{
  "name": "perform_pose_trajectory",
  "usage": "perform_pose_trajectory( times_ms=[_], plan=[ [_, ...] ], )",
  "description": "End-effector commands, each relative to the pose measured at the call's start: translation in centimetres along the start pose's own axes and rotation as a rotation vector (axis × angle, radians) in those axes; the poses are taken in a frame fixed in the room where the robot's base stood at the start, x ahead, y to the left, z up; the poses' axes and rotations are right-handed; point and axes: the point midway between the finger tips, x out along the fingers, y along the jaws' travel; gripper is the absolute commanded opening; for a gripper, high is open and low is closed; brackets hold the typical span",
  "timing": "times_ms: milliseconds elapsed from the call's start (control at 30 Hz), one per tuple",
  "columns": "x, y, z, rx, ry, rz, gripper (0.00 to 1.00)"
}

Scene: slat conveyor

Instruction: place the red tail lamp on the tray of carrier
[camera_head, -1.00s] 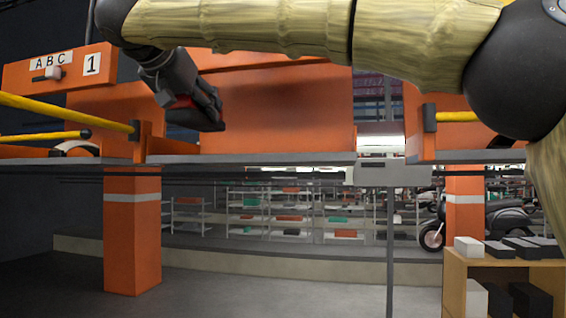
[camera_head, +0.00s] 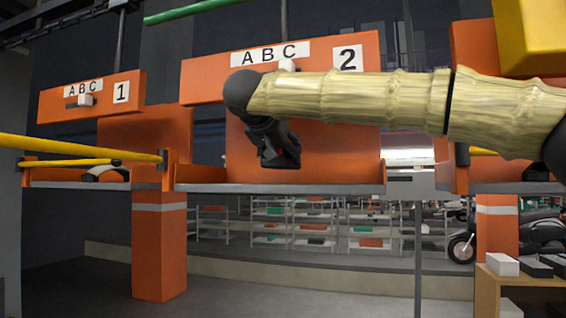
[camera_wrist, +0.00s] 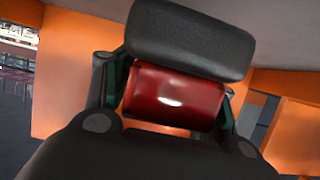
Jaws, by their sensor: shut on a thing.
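The red tail lamp (camera_wrist: 172,97) is held between the dark fingers of my gripper (camera_wrist: 178,95), as the wrist view shows. In the head view only a small red bit of the lamp (camera_head: 294,147) shows at my gripper (camera_head: 282,154). The gripper hangs in front of the orange back panel of the carrier marked 2 (camera_head: 340,160), above its grey tray (camera_head: 290,189). The lamp is above the tray, apart from it as far as I can tell. The tray looks empty; part of its surface is seen edge-on.
An orange carrier marked 1 (camera_head: 120,92) hangs to the left, with a dark and white part (camera_head: 105,172) on its tray. Yellow bars (camera_head: 75,146) run at the left. Another carrier (camera_head: 470,165) stands at right. A wooden shelf with boxes (camera_head: 492,290) is at lower right.

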Motion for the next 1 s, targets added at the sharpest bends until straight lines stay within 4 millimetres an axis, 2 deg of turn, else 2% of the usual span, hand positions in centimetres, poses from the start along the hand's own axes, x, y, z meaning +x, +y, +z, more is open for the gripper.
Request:
perform_pose_trajectory(
  times_ms=[67, 400, 733, 767, 800, 900, 1000],
  plan=[
    [0.2, 0.0, 0.1, -0.002, 0.0, -0.001, 0.25],
    [1.4, 0.1, 3.1, -0.001, -0.001, -0.001, 0.25],
    [1.5, 0.0, 3.3, -0.001, 0.0, -0.001, 0.25],
    [1.5, 0.0, 3.4, -0.001, -0.001, -0.001, 0.58],
    [1.5, 0.0, 3.4, -0.001, -0.001, -0.001, 0.65],
    [1.5, 0.0, 3.4, -0.001, -0.001, 0.0, 0.81],
    [1.5, 0.0, 3.4, -0.001, -0.001, 0.0, 0.81]
  ],
)
